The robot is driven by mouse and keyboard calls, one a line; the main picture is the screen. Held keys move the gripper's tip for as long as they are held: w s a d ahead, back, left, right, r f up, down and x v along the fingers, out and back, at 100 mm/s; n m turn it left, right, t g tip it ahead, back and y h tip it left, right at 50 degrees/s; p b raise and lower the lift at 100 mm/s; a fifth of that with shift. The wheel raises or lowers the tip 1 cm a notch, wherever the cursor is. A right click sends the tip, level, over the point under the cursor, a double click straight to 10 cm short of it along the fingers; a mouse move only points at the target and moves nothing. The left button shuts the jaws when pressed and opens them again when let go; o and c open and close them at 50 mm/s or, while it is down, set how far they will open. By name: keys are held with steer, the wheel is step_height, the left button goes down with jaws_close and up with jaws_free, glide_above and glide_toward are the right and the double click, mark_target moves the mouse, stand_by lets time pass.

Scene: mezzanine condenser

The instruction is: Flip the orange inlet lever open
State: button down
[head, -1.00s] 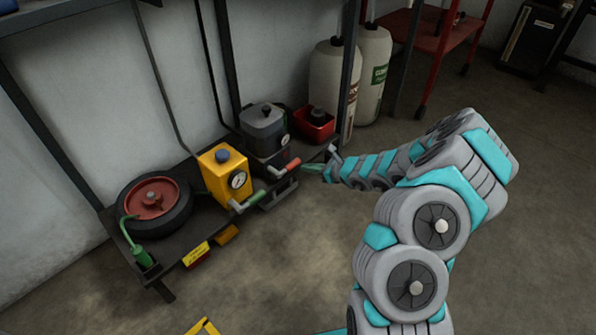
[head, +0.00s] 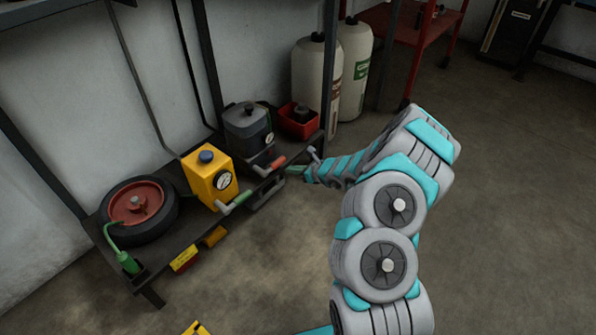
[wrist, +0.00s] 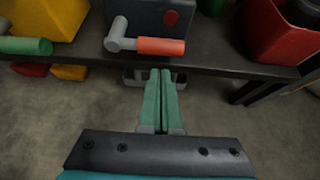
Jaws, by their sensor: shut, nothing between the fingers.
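The orange inlet lever (wrist: 160,46) points right from a grey pivot on the front of the dark grey condenser box (wrist: 150,14) in the wrist view. In the head view the lever (head: 277,162) shows as a small orange handle below the dark box (head: 247,130). My gripper (wrist: 164,74) has green fingers pressed together, with nothing between them. In the wrist view its tips are just below the lever, near the shelf edge, and look apart from it. In the head view my gripper (head: 292,170) is just right of the lever.
A yellow box (head: 208,182) with a gauge and a green-handled lever (wrist: 26,46) stands left of the dark box. A red bin (head: 299,121) is on the right. A wheel (head: 137,208) lies at the shelf's left end.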

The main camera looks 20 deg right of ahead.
mark_target(274, 167)
steer(key=shift+x, duration=2.55)
steer(key=shift+w+b, duration=0.1)
steer(key=shift+b, duration=0.35)
